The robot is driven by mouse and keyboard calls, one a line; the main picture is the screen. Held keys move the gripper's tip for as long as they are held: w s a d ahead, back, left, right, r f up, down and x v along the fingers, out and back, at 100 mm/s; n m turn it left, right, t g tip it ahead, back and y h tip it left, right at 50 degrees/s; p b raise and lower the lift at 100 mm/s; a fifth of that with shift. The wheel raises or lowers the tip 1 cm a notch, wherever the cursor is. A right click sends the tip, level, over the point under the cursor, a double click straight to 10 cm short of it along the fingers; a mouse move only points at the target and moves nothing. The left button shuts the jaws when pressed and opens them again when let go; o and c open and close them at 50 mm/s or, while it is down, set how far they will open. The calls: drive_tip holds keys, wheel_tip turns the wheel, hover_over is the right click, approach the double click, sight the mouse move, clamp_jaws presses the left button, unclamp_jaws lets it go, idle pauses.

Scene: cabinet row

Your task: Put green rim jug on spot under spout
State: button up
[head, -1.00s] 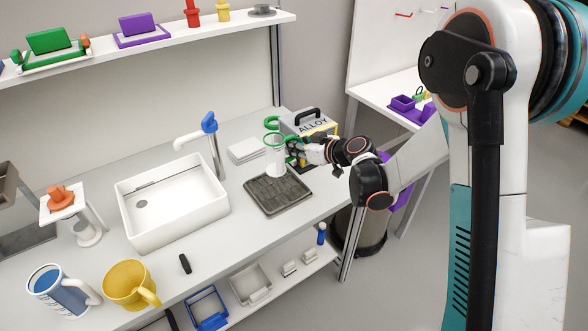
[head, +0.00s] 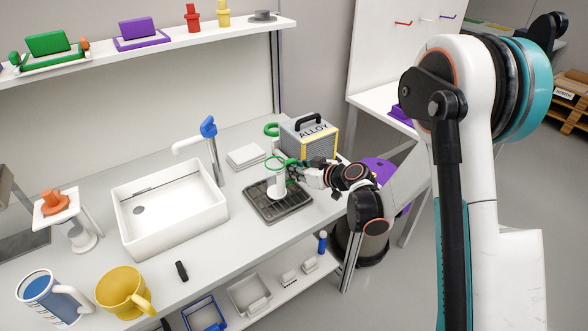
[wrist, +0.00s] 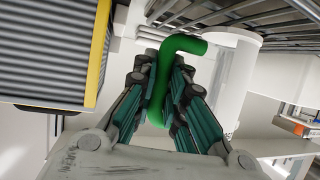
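The green rim jug has a pale body (head: 281,184) and a green rim (head: 279,163); it is over the dark ribbed tray (head: 260,209) on the counter. I cannot tell whether its base touches the tray. My gripper (head: 298,168) is at the jug's right side. In the wrist view the fingers (wrist: 160,100) are closed around the green handle (wrist: 165,75), with the pale jug body (wrist: 236,78) beyond. The white tap spout (head: 188,148) with a blue top (head: 208,127) reaches over the white sink (head: 127,212), left of the jug.
A grey ALLOY box (head: 311,140) with a black handle stands close behind my gripper. A green ring (head: 270,129) shows beside it. White slabs (head: 246,155) lie left of it. Blue and yellow mugs (head: 122,290) stand at the front left. Counter between sink and tray is clear.

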drive_tip(key=o, duration=0.4)
drive_tip(key=shift+s+d+r, duration=0.1)
drive_tip(key=shift+r, duration=0.1)
drive_tip(key=p+v, duration=0.4)
drive_tip(key=v, duration=0.8)
drive_tip(key=shift+r, duration=0.1)
